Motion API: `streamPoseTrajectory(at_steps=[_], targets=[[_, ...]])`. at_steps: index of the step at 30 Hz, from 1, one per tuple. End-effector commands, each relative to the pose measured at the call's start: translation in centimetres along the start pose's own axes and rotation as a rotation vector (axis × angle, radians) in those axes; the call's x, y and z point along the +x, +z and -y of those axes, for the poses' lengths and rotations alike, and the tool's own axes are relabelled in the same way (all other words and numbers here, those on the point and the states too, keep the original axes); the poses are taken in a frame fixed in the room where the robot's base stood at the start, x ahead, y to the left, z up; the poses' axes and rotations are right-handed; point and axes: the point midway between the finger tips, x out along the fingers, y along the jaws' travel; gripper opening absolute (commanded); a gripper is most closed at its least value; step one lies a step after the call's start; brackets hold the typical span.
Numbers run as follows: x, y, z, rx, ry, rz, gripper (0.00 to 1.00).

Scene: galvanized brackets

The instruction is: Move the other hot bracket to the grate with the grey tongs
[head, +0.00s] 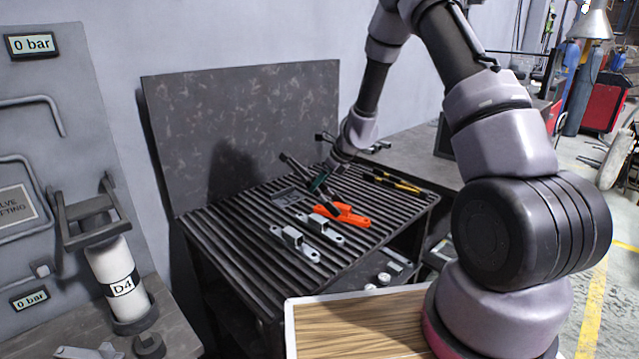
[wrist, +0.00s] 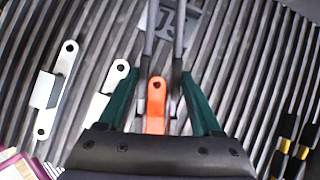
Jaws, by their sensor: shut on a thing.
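An orange, hot-looking bracket (head: 345,214) lies on or just above the dark slatted grate (head: 235,235); the contact is unclear. Its holed end shows between my fingers in the wrist view (wrist: 156,108). My gripper (head: 318,184), with green fingers, is shut on the grey tongs (head: 296,166), just above and behind the bracket. Two long tong arms (wrist: 179,40) stretch forward in the wrist view. I cannot tell whether the tongs touch the bracket, as my gripper hides part of it. Two grey brackets, one nearer (head: 294,243) and one beside the orange bracket (head: 319,226), lie on the slats.
A grey marked plate (head: 286,196) lies on the grate behind the brackets. A black and yellow tool (head: 392,182) lies to the right. A dark panel (head: 240,120) stands behind the grate. A wooden board (head: 350,325) is in front. The grate's left front is clear.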

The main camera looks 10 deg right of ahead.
Motion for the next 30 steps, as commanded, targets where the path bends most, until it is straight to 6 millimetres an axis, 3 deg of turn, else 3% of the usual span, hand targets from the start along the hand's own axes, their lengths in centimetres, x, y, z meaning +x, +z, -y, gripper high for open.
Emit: streamPoseTrajectory(at_steps=[13,30], targets=[[-0.5,0.4,0.0,-0.003,-0.001,0.001,0.59],[-7.4,5.0,0.1,-0.003,-0.001,0.002,0.59]])
